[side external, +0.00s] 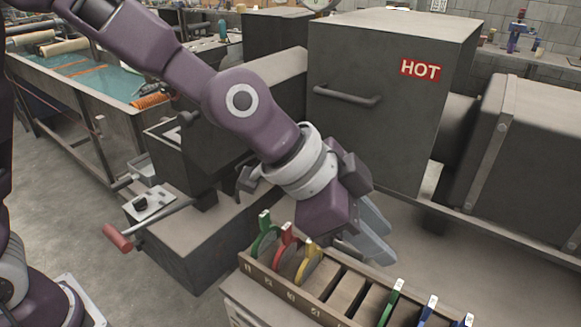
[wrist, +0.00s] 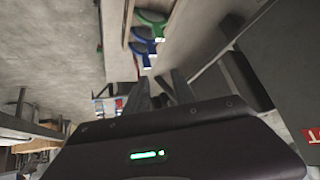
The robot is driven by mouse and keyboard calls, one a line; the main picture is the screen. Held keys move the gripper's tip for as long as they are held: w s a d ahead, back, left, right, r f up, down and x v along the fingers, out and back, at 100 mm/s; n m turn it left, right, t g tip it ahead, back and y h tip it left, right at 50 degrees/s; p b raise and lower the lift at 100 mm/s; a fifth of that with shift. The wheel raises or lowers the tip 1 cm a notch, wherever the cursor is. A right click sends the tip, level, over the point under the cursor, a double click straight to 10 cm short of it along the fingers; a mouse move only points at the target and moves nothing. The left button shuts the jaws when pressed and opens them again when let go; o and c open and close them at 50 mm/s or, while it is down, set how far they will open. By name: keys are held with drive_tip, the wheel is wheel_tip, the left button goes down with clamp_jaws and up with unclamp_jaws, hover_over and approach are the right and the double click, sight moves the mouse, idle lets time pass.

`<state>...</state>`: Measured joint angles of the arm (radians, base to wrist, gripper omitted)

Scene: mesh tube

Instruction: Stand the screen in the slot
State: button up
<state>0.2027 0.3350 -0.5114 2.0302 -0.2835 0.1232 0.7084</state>
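Round screens with upright tabs stand in a slotted wooden rack (side external: 290,290) at the bottom of the side view. A green screen (side external: 262,240), a red screen (side external: 284,256) and a yellow screen (side external: 308,262) are at its left end. Slots between the groups look empty. My gripper (side external: 388,243) is above the rack's back edge, fingers apart and nothing seen between them. The wrist view shows both fingers (wrist: 160,85) below green and blue screens (wrist: 143,46).
A dark box marked HOT (side external: 375,110) stands behind my gripper, with a dark cylinder (side external: 530,150) to its right. A dark machine with a red-handled lever (side external: 118,238) is at the left. The bench top behind the rack (side external: 440,240) is bare.

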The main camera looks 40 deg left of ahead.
drive_tip(key=s+a+r+n+y, duration=0.1)
drive_tip(key=s+a+n, duration=0.1)
drive_tip(key=a, duration=0.6)
drive_tip(key=s+a+r+n+y, duration=0.2)
drive_tip(key=s+a, duration=0.3)
drive_tip(key=a, duration=0.3)
drive_tip(key=s+a+r+n+t+y, duration=0.1)
drive_tip(key=s+a+n, duration=0.3)
drive_tip(key=a, duration=0.4)
drive_tip(key=shift+r+y, duration=0.55)
drive_tip(key=shift+y, duration=0.15)
drive_tip(key=shift+o, duration=0.5)
drive_tip(key=s+a+f+n+y, duration=0.1)
drive_tip(key=s+a+n, duration=0.3)
drive_tip(key=s+a, duration=0.2)
drive_tip(key=shift+s+f, duration=0.3)
drive_tip(key=shift+s, duration=0.8)
drive_tip(key=shift+w, duration=0.1)
